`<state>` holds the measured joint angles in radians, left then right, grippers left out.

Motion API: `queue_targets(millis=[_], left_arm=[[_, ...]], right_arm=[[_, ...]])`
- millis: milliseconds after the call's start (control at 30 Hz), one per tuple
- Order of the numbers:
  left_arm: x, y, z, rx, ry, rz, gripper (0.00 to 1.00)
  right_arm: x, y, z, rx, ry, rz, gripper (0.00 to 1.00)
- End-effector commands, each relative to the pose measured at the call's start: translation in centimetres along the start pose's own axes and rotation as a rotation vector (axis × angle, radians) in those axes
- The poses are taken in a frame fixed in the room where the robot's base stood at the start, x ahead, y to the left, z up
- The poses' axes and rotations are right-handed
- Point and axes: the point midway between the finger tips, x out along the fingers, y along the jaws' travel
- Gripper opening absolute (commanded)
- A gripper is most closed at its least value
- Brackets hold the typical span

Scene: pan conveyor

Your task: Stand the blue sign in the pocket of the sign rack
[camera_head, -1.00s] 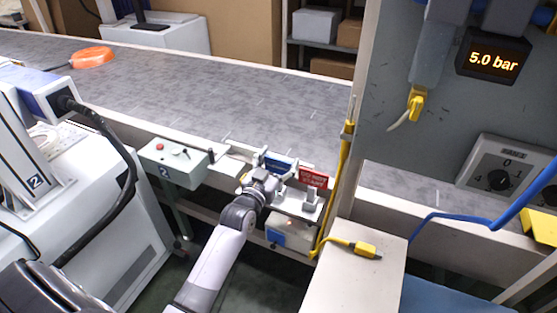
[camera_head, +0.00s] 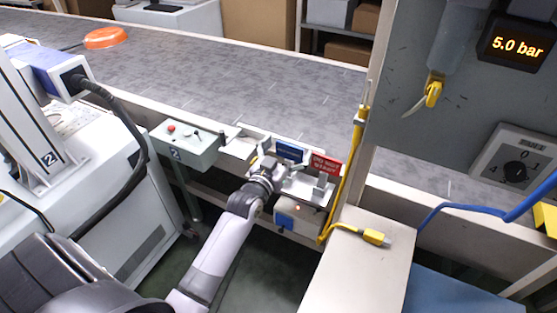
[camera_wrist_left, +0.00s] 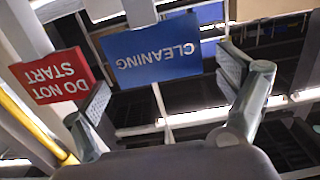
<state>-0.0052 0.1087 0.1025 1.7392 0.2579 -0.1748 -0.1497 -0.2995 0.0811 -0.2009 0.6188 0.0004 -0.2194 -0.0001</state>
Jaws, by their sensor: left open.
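The blue sign (camera_head: 291,151), lettered CLEANING, stands upright on the pale sign rack (camera_head: 308,190), left of the red DO NOT START sign (camera_head: 326,163). In the left wrist view the blue sign (camera_wrist_left: 152,52) appears upside down, with a pale holder (camera_wrist_left: 140,12) at its lower edge. How deep it sits in the pocket is hidden. My left gripper (camera_head: 275,168) is open in front of the blue sign. In the left wrist view its fingers (camera_wrist_left: 165,82) are spread, with nothing gripped. The red sign (camera_wrist_left: 52,76) is close beside one finger. My right gripper is not in view.
A grey control box (camera_head: 185,147) with a red button stands left of the rack. A yellow post (camera_head: 352,160) rises close on the right, by a pale table (camera_head: 365,270) with a yellow plug. The conveyor (camera_head: 220,85) runs behind.

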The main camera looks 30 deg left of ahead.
Motion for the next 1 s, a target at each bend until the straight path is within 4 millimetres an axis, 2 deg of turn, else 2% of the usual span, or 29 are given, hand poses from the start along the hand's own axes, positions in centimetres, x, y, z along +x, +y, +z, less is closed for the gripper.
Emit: queue_targets(millis=[300, 500, 700, 1000], left_arm=[[-6.7, 0.0, 0.2, 0.001, -0.004, -0.001, 0.93], [-9.6, 0.0, 0.1, 0.0, -0.001, -0.001, 0.93], [-10.6, 0.0, -0.1, 0.0, 0.001, -0.001, 0.93], [-10.7, 0.0, -0.1, 0.0, 0.001, -0.001, 0.93]], right_arm=[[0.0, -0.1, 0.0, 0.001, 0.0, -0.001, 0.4], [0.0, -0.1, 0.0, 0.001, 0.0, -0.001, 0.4], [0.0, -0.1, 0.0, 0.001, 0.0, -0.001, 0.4], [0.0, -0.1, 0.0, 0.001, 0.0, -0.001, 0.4]])
